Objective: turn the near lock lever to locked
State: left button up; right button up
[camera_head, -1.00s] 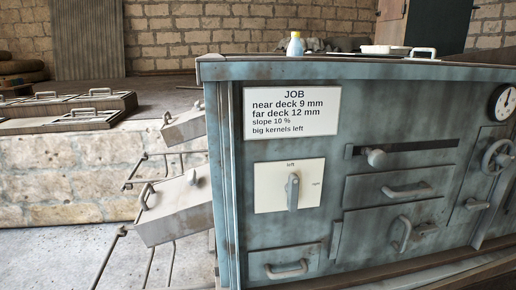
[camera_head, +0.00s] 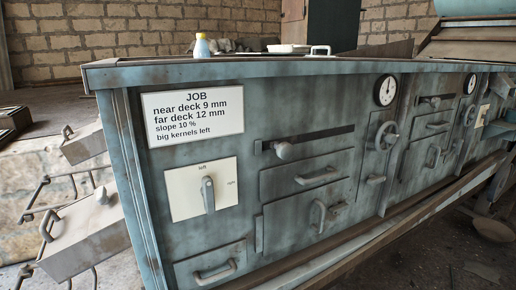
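The near part of a grey-green machine front fills the middle of the view. No lever carries a readable lock label, so I cannot tell for sure which is the near lock lever. A small grey lever (camera_head: 376,180) sits below the near handwheel (camera_head: 387,136). Another small grey piece (camera_head: 337,209) sits beside the curved door handle (camera_head: 319,216). A grey selector lever (camera_head: 208,195) points up on a cream plate marked left and right. Neither of my grippers is in view.
A job sign (camera_head: 193,115) reads near deck 9 mm, far deck 12 mm. A slider knob (camera_head: 284,150) sits in a slot. Beyond are a second gauge (camera_head: 470,84) and handwheel (camera_head: 469,116). A ledge (camera_head: 400,220) runs along the base; open floor lies at the right.

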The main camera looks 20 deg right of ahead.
aim_at(372, 180)
jog(key=z, duration=1.6)
